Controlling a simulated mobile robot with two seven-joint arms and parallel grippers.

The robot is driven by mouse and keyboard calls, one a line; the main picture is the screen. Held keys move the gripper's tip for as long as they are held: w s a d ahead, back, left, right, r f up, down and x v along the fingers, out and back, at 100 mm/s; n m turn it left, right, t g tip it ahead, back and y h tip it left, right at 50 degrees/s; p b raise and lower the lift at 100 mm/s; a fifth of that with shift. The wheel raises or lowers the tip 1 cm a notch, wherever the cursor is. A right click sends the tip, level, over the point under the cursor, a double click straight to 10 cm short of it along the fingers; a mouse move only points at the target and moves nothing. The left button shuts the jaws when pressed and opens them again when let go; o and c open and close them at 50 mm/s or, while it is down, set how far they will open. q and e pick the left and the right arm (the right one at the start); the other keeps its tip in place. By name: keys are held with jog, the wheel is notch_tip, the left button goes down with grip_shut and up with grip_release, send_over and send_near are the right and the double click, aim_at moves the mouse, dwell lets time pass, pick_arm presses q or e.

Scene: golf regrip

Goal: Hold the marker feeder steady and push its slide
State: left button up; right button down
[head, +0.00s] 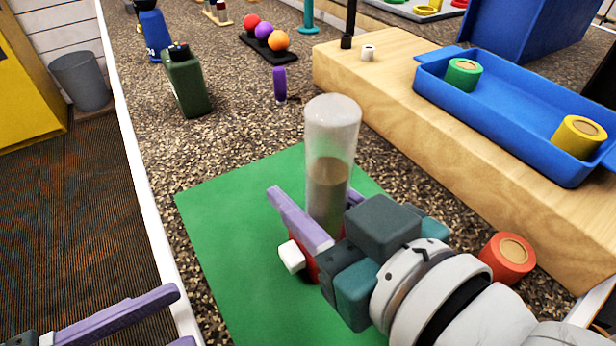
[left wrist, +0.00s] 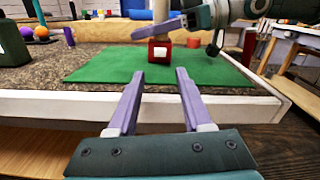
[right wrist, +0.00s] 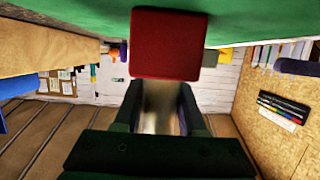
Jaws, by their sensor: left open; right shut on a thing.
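The marker feeder's clear tube (head: 333,130) stands upright on the green mat, with a tan content in its lower part. Its red base (head: 310,268) is partly hidden by my right gripper (head: 322,212). A white slide (head: 291,257) sticks out of the base's front; the left wrist view shows it facing the camera (left wrist: 160,52). My right gripper is shut on the tube just above the base; the right wrist view shows the tube (right wrist: 160,108) between its fingers. My left gripper (left wrist: 161,75) is open and empty, in front of the table edge and apart from the slide.
The green mat (head: 215,240) is clear left of the feeder. A wooden riser (head: 400,95) holds a blue tray (head: 500,105) with green and yellow rolls. A green bottle (head: 187,85) stands behind the mat.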

pick_arm(q)
jog(key=shift+c, duration=0.2)
grip_shut()
dwell(0.3)
dwell(1.3)
